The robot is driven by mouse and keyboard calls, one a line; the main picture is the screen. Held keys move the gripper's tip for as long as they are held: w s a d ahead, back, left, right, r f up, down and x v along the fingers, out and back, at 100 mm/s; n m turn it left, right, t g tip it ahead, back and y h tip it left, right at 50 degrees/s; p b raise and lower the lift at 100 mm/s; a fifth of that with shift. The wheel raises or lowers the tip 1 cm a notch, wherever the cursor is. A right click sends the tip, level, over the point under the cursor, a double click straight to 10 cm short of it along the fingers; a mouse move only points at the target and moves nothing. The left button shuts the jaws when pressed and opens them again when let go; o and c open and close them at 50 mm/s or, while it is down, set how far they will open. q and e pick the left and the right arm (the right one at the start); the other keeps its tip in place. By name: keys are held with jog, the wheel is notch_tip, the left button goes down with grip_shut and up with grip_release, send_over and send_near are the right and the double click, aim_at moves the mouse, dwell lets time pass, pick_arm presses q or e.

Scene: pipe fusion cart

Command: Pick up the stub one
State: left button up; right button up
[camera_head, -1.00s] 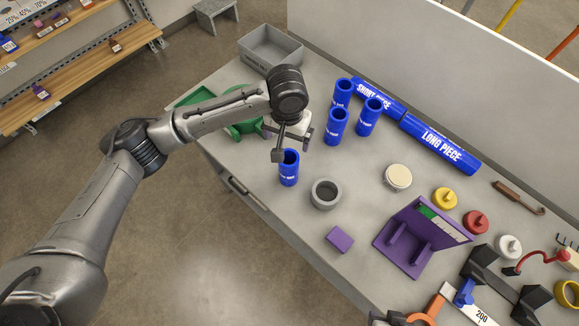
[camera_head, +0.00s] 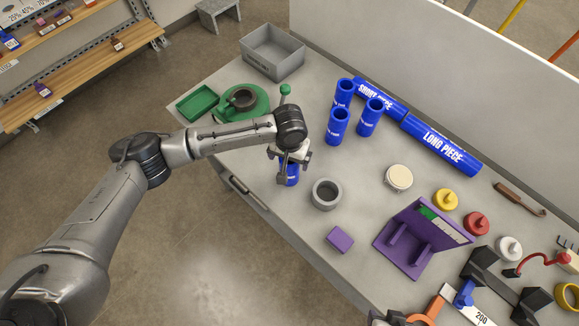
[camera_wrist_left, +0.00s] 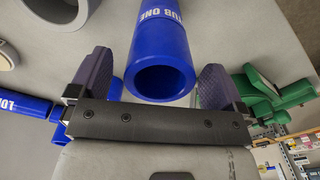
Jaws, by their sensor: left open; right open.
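The stub one is a blue hollow pipe piece (camera_head: 292,177) standing upright near the table's front left edge in the head view. Its top is hidden there by my left gripper (camera_head: 290,166). In the left wrist view the blue pipe (camera_wrist_left: 162,40) shows its open end and white letters reading "TUB ONE". My left gripper (camera_wrist_left: 160,85) is open, with one finger on each side of the pipe and a visible gap between each finger and the pipe.
Several other blue stubs (camera_head: 337,127) stand behind, with the long piece (camera_head: 440,145) beyond. A grey ring (camera_head: 326,194) stands close by on the right. A green round fixture (camera_head: 240,104) and grey bin (camera_head: 272,54) are at the back left. A purple block (camera_head: 340,239) lies in front.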

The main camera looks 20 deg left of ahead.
pick_arm(q)
notch_tip(320, 180, down, 2)
jog(key=shift+f, duration=0.15)
jog(key=c, duration=1.2)
